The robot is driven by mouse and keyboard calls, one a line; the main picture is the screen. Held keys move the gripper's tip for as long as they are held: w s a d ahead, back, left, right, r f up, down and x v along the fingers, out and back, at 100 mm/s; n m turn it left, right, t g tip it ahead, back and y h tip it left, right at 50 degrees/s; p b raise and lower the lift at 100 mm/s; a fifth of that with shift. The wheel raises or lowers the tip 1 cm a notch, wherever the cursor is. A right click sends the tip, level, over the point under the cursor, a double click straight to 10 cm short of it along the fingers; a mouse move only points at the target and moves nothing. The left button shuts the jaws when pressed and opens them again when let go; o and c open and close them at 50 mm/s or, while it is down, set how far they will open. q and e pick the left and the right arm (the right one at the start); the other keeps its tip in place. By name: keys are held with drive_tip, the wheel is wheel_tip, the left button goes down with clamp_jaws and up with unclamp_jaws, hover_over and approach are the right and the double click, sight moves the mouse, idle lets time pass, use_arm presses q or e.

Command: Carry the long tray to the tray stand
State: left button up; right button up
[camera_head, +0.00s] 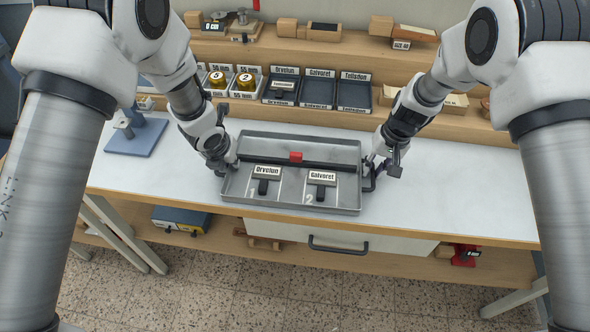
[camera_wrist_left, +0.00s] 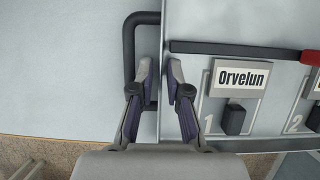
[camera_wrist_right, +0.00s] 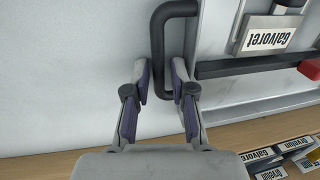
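The long grey tray (camera_head: 290,206) lies on the white worktop. It holds a black bar with a red block (camera_head: 296,157) and two labelled black-handled pieces, Orvelun (camera_head: 265,176) and Galvoret (camera_head: 322,183), at marks 1 and 2. My left gripper (camera_head: 228,168) is at the tray's left end. In the left wrist view its parted fingers (camera_wrist_left: 162,80) straddle the tray's end wall, beside the black handle (camera_wrist_left: 128,55). My right gripper (camera_head: 374,165) is at the right end. Its parted fingers (camera_wrist_right: 161,80) lie either side of that black handle (camera_wrist_right: 159,45), with gaps visible. I cannot identify the tray stand.
A blue-based fixture (camera_head: 135,138) stands left of the tray. Behind, a wooden shelf holds black bins (camera_head: 317,92), yellow rolls (camera_head: 245,82) and wooden blocks. The worktop (camera_head: 455,185) right of the tray is clear. A drawer handle (camera_head: 338,248) projects below the front edge.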

use_arm(q)
drive_tip(key=shift+w, duration=0.1)
use_arm(e)
drive_tip(key=shift+f, duration=0.1)
use_arm(q)
drive_tip(key=shift+c, duration=0.3)
use_arm(e)
drive_tip(key=shift+c, duration=0.3)
use_arm(q)
clamp_jaws()
use_arm(e)
drive_tip(key=shift+s, duration=0.1)
clamp_jaws()
use_arm(q)
drive_tip(key=shift+r, duration=0.1)
use_arm(e)
drive_tip(key=shift+r, duration=0.2)
